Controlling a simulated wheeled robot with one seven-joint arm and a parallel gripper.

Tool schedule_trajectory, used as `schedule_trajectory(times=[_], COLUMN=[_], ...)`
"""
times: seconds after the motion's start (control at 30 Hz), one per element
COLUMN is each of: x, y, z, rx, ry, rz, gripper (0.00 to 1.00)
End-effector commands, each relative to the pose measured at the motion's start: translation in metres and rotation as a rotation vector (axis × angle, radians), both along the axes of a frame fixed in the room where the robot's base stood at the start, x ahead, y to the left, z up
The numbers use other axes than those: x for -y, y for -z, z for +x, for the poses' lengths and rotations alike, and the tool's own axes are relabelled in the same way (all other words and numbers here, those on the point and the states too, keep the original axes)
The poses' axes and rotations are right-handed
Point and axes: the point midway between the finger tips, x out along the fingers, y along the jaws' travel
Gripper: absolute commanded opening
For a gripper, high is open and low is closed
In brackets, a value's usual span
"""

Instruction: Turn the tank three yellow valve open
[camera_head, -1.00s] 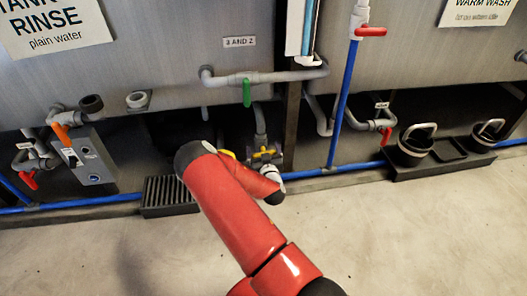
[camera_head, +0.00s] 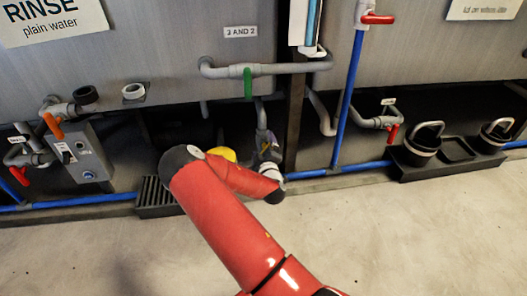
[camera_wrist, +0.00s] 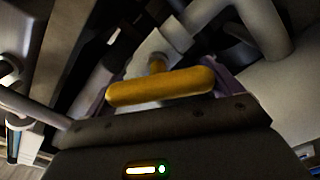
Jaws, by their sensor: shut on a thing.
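The yellow valve handle (camera_wrist: 160,87) lies nearly level across the middle of the wrist view, joined to a grey pipe fitting behind it. My gripper (camera_wrist: 163,82) is shut on this handle, with a purple finger at each end of it. In the head view my gripper (camera_head: 267,146) is low under the tank, by the grey pipe below the green valve. There the handle is mostly hidden by my gripper and arm, and its exact angle cannot be told.
A green valve handle (camera_head: 248,84) sits above on the pipe marked "3 AND 2" (camera_head: 241,31). A dark post (camera_head: 294,115) and a blue upright pipe (camera_head: 347,100) stand to the right. A floor grate (camera_head: 157,198) lies left; the front floor is clear.

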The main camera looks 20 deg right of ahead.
Motion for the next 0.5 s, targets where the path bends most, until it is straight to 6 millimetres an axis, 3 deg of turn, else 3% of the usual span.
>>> schedule_trajectory(times=[0.5], x=[-0.0026], y=[0.0046], z=[0.0005], rx=[-0.120], ry=[-0.002], rz=[-0.416], gripper=[0.68])
